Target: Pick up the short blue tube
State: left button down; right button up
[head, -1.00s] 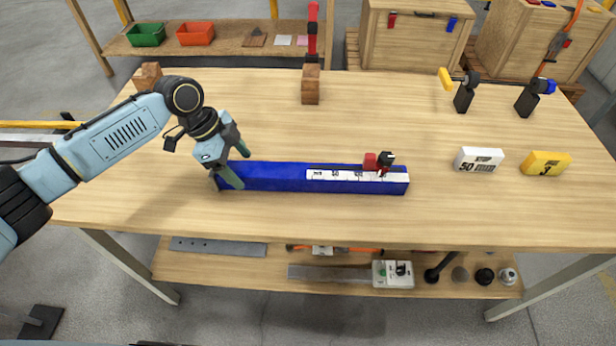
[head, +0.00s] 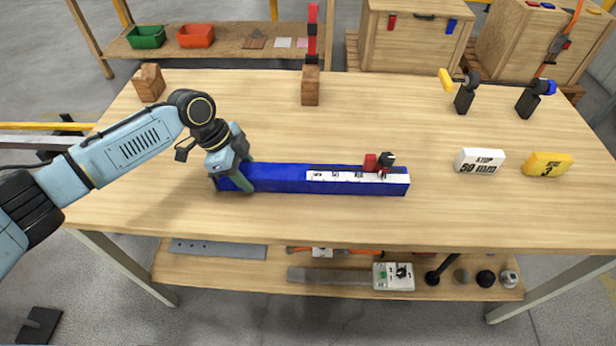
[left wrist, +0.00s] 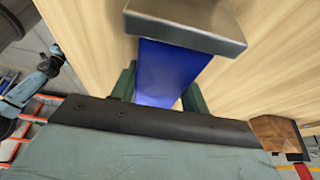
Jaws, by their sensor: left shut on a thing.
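A blue tube (head: 275,178) lies flat along the table's near side in the head view. A white scale strip (head: 330,176) runs along its right part. My left gripper (head: 243,179) reaches down over the tube's left end and is shut on it, one finger on the near side and one on the far side. In the left wrist view the blue tube (left wrist: 165,70) passes between the two green fingers, with a grey plate (left wrist: 185,22) across its end. My right gripper is in neither view.
A red and a black knob (head: 386,159) sit at the tube's right end. White (head: 480,161) and yellow (head: 547,164) blocks stand to the right. Wooden blocks (head: 310,85) and two black stands (head: 464,97) are farther back.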

pick_arm(q)
jog(key=shift+w+d+r, duration=0.1)
jog(key=shift+w+r, duration=0.05)
jog(key=shift+r, duration=0.4)
notch_tip(320, 180, up, 8)
jog(key=shift+f+p, duration=0.1)
jog(key=shift+p, duration=0.7)
jog(key=shift+r, duration=0.8)
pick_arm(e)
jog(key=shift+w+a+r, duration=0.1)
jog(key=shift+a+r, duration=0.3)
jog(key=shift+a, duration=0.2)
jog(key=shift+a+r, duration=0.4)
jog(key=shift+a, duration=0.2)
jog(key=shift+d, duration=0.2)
pick_arm(q)
jog(key=shift+f, duration=0.15)
